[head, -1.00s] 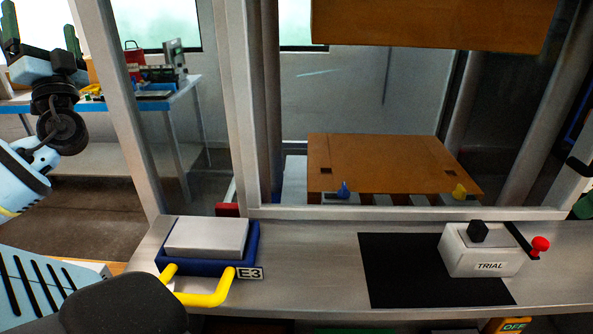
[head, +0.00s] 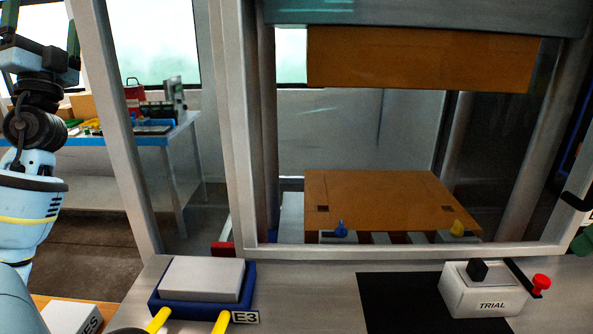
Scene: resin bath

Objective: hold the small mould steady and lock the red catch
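A pale grey block labelled TRIAL (head: 483,299) sits on the right of the bench and looks like the small mould. It has a black knob (head: 478,270) on top. A red ball-shaped knob (head: 541,283) is at its right, by a dark bar; it may be the red catch, and I cannot tell if it is locked. My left gripper (head: 42,22) is at the upper left, pointing up, with its dark green fingers wide apart and empty. It is far from the block.
A blue tray (head: 155,303) with a grey slab, yellow handles and an E3 label stands at the left. A black mat (head: 400,305) lies beside the TRIAL block. Behind the frame are a brown platen (head: 380,195), a blue knob (head: 340,229) and a yellow knob (head: 457,228).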

